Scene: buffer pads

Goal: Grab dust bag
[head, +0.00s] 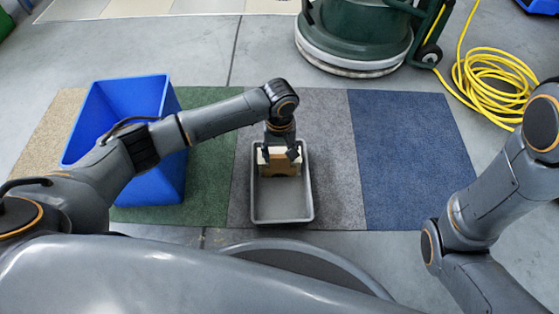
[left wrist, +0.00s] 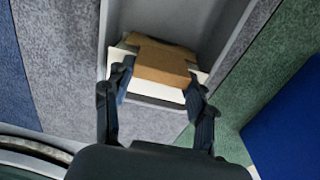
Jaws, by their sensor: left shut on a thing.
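The dust bag (head: 282,168), a tan piece with white showing at its sides, is at the far end of a grey tray (head: 283,221). My left gripper (head: 280,156) reaches down over it and is shut on it. In the left wrist view the dust bag (left wrist: 165,62) sits between the two dark fingers of my left gripper (left wrist: 160,82), one at each side. I cannot tell whether the bag touches the tray floor. My right arm shows at the right of the head view, but its gripper is out of the picture.
A blue bin (head: 170,180) stands left of the tray on striped carpet. A green floor machine (head: 355,35) stands behind, with a coiled yellow cable (head: 495,80) at the right. The near half of the tray is empty, and the blue carpet (head: 410,160) is clear.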

